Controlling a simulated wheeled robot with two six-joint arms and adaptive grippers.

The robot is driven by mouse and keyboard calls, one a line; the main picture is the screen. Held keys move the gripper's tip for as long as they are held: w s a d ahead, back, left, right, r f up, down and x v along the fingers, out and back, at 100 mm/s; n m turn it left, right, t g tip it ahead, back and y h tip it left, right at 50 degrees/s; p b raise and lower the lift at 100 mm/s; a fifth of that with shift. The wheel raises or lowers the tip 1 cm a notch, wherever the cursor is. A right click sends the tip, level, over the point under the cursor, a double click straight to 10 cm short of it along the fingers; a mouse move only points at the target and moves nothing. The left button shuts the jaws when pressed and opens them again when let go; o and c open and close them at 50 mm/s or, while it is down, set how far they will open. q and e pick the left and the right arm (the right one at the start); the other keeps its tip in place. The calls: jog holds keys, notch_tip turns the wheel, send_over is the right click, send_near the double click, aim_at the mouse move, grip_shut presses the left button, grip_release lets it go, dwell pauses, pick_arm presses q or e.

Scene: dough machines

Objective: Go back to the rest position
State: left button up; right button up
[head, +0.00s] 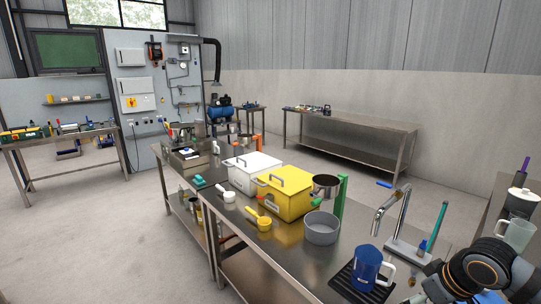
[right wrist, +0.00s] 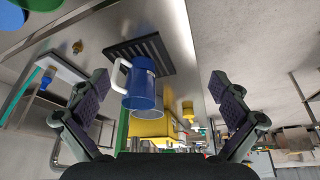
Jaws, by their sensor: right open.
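My right gripper (right wrist: 160,82) is open and empty in the right wrist view, its two dark fingers spread wide. In the head view my right arm comes in at the lower right corner, with the gripper (head: 428,292) low and partly cut off. A blue mug (head: 367,265) with a white handle stands upright on a black slotted mat (head: 341,287) at the near end of the steel table. The mug (right wrist: 143,88) also shows between the spread fingers, beyond them and apart from them. My left gripper is not in view.
The steel table (head: 287,262) also holds a grey round pan (head: 322,228), a yellow bin (head: 290,203), a white bin (head: 254,166), a yellow measuring cup (head: 264,224) and a tap (head: 397,212). A counter with a white-lidded machine (head: 523,198) stands at the right. Open floor lies at the left.

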jog(key=s+a+f, duration=0.2)
jog(key=a+f, duration=0.3)
jog(key=f, duration=0.4)
jog(key=s+a+f+m+h, duration=0.1)
jog(key=s+a+f, duration=0.1)
jog(key=s+f, duration=0.15)
jog(key=s+a+f+m+g, duration=0.1)
jog(key=s+f, duration=0.1)
jog(key=s, duration=0.3)
jog(key=s+a+f+m+h, duration=0.1)
jog(key=s+a+f, duration=0.1)
jog(key=s, duration=0.3)
jog(key=s+d+f+g, duration=0.1)
jog(key=s+d+f, duration=0.1)
jog(key=f, duration=1.2)
jog(key=s+d+f, duration=0.1)
jog(key=f, duration=1.4)
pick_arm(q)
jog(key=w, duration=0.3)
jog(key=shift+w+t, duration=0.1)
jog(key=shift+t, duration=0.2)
pick_arm(e)
jog(key=s+d+f+g, duration=0.1)
jog(key=s+f, duration=1.2)
jog(key=s, duration=0.4)
jog(key=shift+f, duration=0.3)
